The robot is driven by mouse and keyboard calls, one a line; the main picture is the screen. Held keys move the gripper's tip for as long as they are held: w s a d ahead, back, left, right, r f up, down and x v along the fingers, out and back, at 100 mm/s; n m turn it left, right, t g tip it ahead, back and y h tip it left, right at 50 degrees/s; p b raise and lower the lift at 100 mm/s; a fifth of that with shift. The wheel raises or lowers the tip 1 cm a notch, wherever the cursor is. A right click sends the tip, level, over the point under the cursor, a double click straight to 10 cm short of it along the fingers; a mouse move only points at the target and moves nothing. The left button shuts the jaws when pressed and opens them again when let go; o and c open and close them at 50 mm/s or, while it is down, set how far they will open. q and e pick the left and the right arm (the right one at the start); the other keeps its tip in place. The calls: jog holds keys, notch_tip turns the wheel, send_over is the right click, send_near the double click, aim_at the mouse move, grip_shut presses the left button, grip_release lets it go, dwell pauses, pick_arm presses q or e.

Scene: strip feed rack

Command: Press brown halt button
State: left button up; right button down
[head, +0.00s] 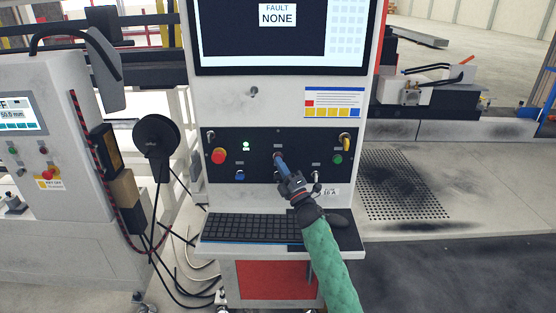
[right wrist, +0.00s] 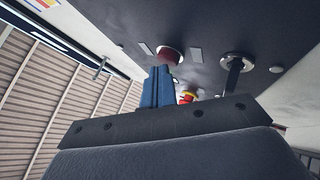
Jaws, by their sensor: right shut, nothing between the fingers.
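The brown halt button (head: 277,154) is on the black control panel, just at the tip of my right gripper, which partly hides it. It also shows in the right wrist view as a dark reddish-brown round button (right wrist: 171,54). My right gripper (head: 280,160) is shut and empty, with its blue fingers pointing up at the button. In the right wrist view its fingertips (right wrist: 163,70) are right beside the button's edge; I cannot tell whether they touch it. My left gripper is not in view.
The black panel (head: 262,181) also carries a red mushroom button (head: 219,156), a blue button (head: 240,176), a green button (head: 338,159) and a yellow handle (head: 345,141). A screen above reads "FAULT NONE". A keyboard (head: 247,229) lies on a shelf below.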

jog(key=shift+w, duration=0.25)
jog(key=shift+s, duration=0.15)
dwell(0.5)
jog(key=shift+s, duration=0.75)
jog(key=shift+s+p, duration=0.55)
jog(key=shift+s, duration=2)
